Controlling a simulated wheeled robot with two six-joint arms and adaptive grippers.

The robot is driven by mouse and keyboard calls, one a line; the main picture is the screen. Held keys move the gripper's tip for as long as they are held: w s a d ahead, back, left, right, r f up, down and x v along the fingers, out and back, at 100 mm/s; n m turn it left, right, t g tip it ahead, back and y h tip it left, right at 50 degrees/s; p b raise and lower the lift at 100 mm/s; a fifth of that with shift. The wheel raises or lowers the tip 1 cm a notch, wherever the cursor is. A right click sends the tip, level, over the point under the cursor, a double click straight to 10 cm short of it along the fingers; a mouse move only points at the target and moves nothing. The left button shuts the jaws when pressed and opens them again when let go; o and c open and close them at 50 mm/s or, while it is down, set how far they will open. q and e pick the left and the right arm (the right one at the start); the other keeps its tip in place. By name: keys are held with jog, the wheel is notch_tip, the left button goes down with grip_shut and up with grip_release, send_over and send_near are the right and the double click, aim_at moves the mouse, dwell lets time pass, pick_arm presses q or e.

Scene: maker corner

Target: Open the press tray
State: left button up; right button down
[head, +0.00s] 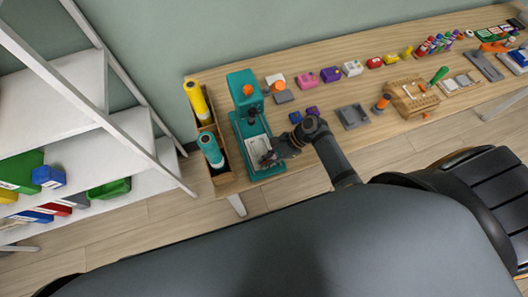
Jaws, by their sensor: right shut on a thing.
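The teal press (241,84) stands near the left end of the wooden table, with an orange knob on its top. Its pale press tray (257,144) lies low on the teal base, in front of the press column. My right gripper (267,158) reaches in from the right and is shut at the front edge of the tray. The fingers and wrist hide the exact spot they hold. How far the tray is pulled out is hard to tell at this size. My left gripper is not in view.
A wooden rack (223,178) with a yellow bottle (196,98) and a teal bottle (210,150) stands close left of the press. A grey tray (352,116) and small coloured blocks lie to the right. A white shelf (75,140) stands at the left.

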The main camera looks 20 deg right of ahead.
jog(key=shift+s+r+p, duration=0.1)
jog(key=shift+s+p, duration=0.2)
jog(key=shift+s, duration=0.5)
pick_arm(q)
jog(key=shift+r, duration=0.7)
pick_arm(e)
jog(key=shift+w, duration=0.1)
jog(key=c, duration=1.4)
grip_release()
jog(key=shift+d, duration=0.1)
jog(key=v, duration=1.1)
jog(key=shift+d+r, duration=0.25)
